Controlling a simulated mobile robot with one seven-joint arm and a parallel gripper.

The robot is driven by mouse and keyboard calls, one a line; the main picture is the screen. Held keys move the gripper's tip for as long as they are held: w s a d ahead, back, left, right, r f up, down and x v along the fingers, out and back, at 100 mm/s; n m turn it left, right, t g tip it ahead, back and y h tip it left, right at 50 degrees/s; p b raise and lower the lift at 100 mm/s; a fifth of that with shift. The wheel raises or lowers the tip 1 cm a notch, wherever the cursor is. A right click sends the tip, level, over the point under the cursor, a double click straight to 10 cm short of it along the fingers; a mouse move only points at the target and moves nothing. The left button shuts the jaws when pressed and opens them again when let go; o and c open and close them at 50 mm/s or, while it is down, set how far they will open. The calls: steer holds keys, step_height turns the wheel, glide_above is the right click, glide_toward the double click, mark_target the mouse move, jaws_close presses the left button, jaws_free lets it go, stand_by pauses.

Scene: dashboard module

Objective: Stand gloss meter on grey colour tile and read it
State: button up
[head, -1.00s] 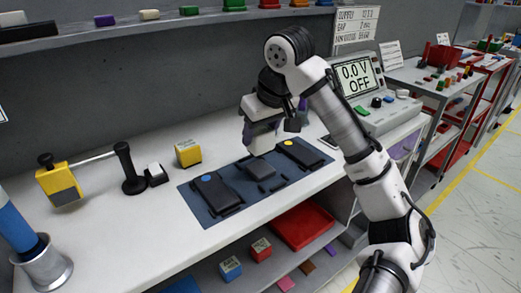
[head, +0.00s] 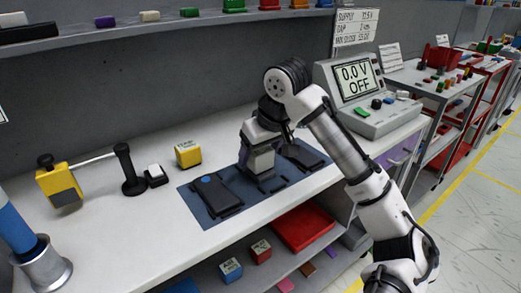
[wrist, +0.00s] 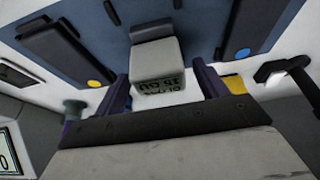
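A small grey block (wrist: 158,60) with dark upside-down lettering stands on the blue mat between two black units. I cannot read the lettering surely or tell whether this block is the gloss meter. My gripper (head: 262,172) is low over the mat in the head view and hides most of the block. In the wrist view my gripper (wrist: 161,72) is open, one purple finger on each side of the block, with gaps showing. I cannot identify a grey colour tile for certain.
The blue mat (head: 205,212) bears a left black unit (head: 218,192) with a blue dot and a right black unit (head: 304,155). A yellow cube (head: 188,152), black stand (head: 130,172) and yellow device (head: 60,186) stand left. A display unit (head: 365,95) reads 0.0 V OFF.

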steer(key=shift+r, duration=0.1)
steer(key=v, duration=1.2)
steer(key=shift+r+p, duration=0.15)
steer(key=shift+p, duration=0.2)
